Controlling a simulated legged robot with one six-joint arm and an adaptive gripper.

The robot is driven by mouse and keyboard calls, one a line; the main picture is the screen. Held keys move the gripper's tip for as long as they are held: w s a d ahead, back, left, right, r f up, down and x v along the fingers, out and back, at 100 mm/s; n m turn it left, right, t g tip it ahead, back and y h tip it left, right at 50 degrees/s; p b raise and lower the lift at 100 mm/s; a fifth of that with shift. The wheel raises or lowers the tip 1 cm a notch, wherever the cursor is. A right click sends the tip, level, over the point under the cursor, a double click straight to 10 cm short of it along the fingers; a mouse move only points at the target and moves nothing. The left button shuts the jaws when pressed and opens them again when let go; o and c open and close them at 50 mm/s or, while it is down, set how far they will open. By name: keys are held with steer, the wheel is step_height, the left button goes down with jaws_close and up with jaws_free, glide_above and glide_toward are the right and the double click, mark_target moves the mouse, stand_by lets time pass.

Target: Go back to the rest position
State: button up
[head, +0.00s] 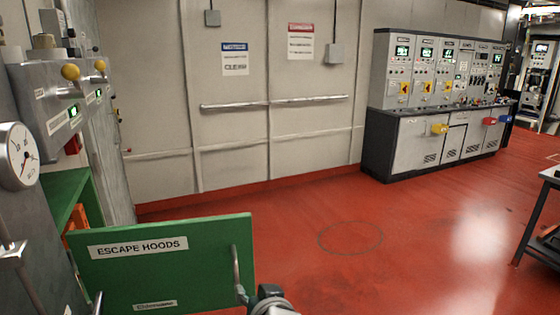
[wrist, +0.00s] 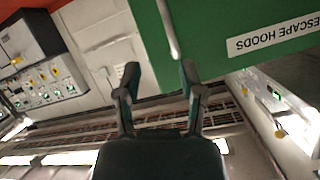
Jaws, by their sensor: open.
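My gripper (wrist: 160,72) is open in the wrist view, with its two fingers apart and nothing between them. The bar handle (wrist: 168,30) of a green door lies just beyond the fingertips, closer to the right finger; I cannot tell whether they touch. In the head view only part of my gripper shows at the bottom, beside the lower end of the handle (head: 237,268). The green door (head: 160,270), labelled ESCAPE HOODS, stands swung out from a green cabinet (head: 68,188) on the left. Something orange (head: 92,208) shows inside the cabinet.
A grey panel with yellow knobs (head: 70,72) and a round gauge (head: 18,155) are at the left. A control console (head: 430,140) stands along the back wall at right. A dark table (head: 548,178) is at the right edge. The red floor (head: 400,235) between is clear.

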steer(key=s+d+g+h, duration=0.2)
steer(key=s+d+g, duration=0.1)
steer(key=s+d, duration=0.4)
steer(key=s+d+f+m+g+h, duration=0.1)
steer(key=s+d+g+h, duration=0.2)
steer(key=s+d, duration=0.4)
steer(key=d+g, duration=0.1)
steer(key=d, duration=0.5)
steer(key=shift+s+f, duration=0.15)
steer(key=shift+f, duration=0.15)
